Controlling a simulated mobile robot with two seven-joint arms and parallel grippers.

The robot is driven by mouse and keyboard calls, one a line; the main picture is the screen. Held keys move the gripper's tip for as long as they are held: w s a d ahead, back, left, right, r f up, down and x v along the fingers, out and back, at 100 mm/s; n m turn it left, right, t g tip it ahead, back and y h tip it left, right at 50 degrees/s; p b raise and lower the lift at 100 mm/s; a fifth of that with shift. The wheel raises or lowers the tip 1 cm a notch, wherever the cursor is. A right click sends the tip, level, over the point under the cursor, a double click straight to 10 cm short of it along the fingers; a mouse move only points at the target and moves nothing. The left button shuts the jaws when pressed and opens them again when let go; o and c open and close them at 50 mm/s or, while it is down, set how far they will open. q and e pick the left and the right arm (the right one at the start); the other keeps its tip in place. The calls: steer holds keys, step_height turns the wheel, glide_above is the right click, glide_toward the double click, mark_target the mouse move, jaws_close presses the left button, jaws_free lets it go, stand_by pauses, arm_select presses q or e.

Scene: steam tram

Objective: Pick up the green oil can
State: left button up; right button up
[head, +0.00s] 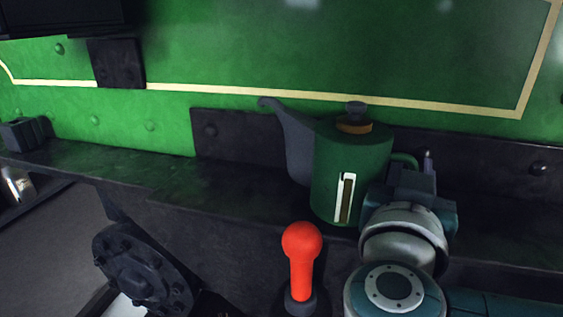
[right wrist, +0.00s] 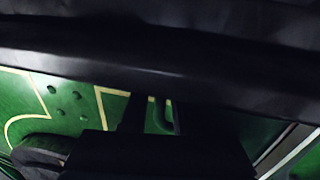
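The green oil can (head: 350,165) stands upright on the dark ledge, with a grey spout to the left, a dark knob on top and a green handle on the right. My right gripper (head: 412,180) is at the can's right side, close by the handle, and covers its lower part. In the right wrist view, dark shapes fill much of the picture, and a gap between them (right wrist: 162,115) shows green. I cannot tell whether the fingers touch the handle or how far they are apart. My left gripper is not in view.
A red-knobbed lever (head: 302,255) stands in front of the ledge, just left of my right arm. The green panel (head: 250,45) rises behind the can. A dark bolted wheel (head: 145,270) is at the lower left.

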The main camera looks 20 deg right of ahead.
jaws_close()
stand_by(1.4)
